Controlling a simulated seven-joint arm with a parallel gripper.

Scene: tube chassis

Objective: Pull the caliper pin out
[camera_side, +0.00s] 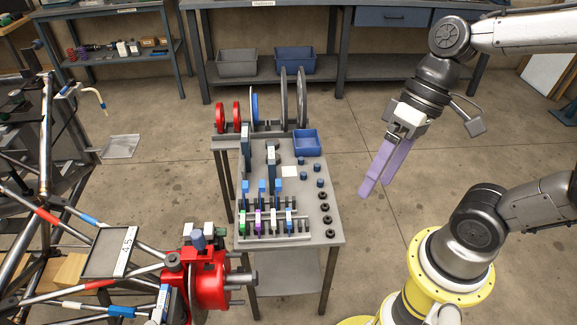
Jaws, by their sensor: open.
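My gripper (373,187), with two long purple fingers pointing down, is open and empty. It hangs in the air to the right of the work table, well apart from the chassis. A red brake assembly (208,283) sits on the tube chassis at the lower left. A blue-grey capped piece (198,239) stands upright at its top, next to a white block (185,230); it may be the caliper pin, but I cannot tell for sure. Grey studs stick out of the hub's right side. The caliper's far side is hidden.
The work table (318,222) stands between chassis and arm, with a blue bin (306,142), colored tools in a rack, dark round parts and discs at its back. Chassis tubes (75,235) crowd the left.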

